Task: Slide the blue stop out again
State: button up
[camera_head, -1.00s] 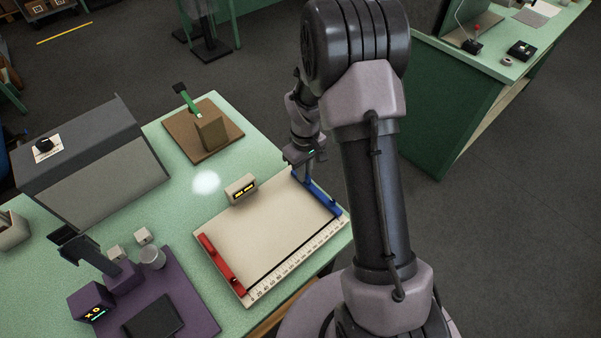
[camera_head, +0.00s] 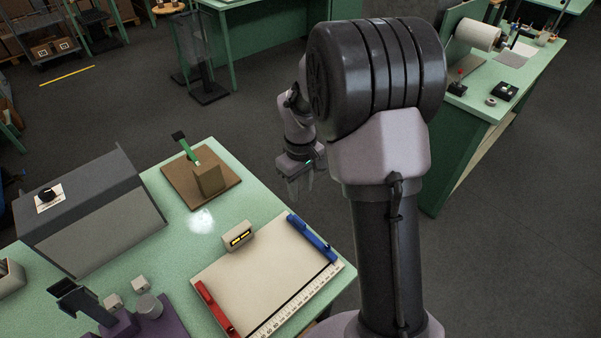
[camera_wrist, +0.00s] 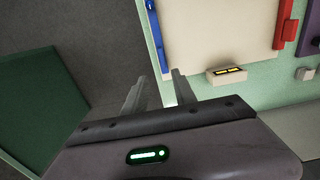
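The blue stop (camera_head: 312,238) lies along the right edge of a cream board (camera_head: 255,272) on the green table. It also shows in the wrist view (camera_wrist: 155,38), at the board's left edge there. A red stop (camera_head: 215,310) sits along the opposite edge. My gripper (camera_head: 298,190) is raised beyond the table's far right edge, apart from the blue stop. In the wrist view its two fingers (camera_wrist: 156,88) stand apart with nothing between them.
A small box with a yellow-marked display (camera_head: 238,236) stands at the board's back edge. A ruler strip (camera_head: 300,300) runs along its front. A brown block on a brown base (camera_head: 208,180) and a grey sloped housing (camera_head: 85,215) stand farther left. Open floor lies right of the table.

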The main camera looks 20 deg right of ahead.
notch_tip(320, 180, up, 4)
jog(key=shift+r+p, duration=0.1)
jog(key=shift+p, duration=0.2)
